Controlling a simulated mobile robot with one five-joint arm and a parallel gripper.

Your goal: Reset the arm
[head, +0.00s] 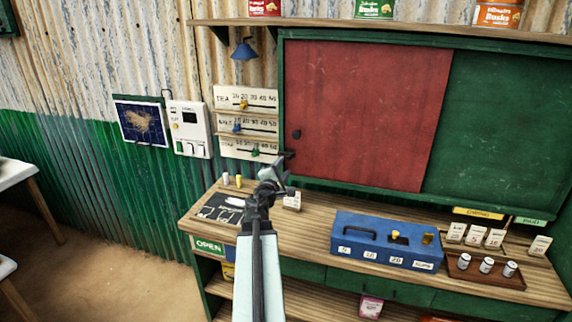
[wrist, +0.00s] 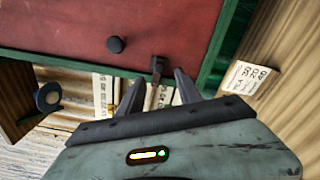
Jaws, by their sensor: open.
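My gripper (head: 276,172) is raised above the left part of the wooden counter (head: 320,216), in front of the lower left corner of the red sliding panel (head: 366,110). In the wrist view my gripper (wrist: 160,82) shows two dark fingers spread apart with nothing held between them. A dark latch-like piece (wrist: 157,66) at the panel frame's edge appears between or just beyond the fingers; I cannot tell whether they touch it. The panel's round black knob (wrist: 115,44) is close by, and the knob also shows in the head view (head: 296,134).
A blue box (head: 385,240) with a handle stands on the counter, right of my arm. A brown tray (head: 500,275) with small cans is at the right. Price boards (head: 245,124) with sliders hang on the wall. A blue lamp (head: 243,51) hangs above them.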

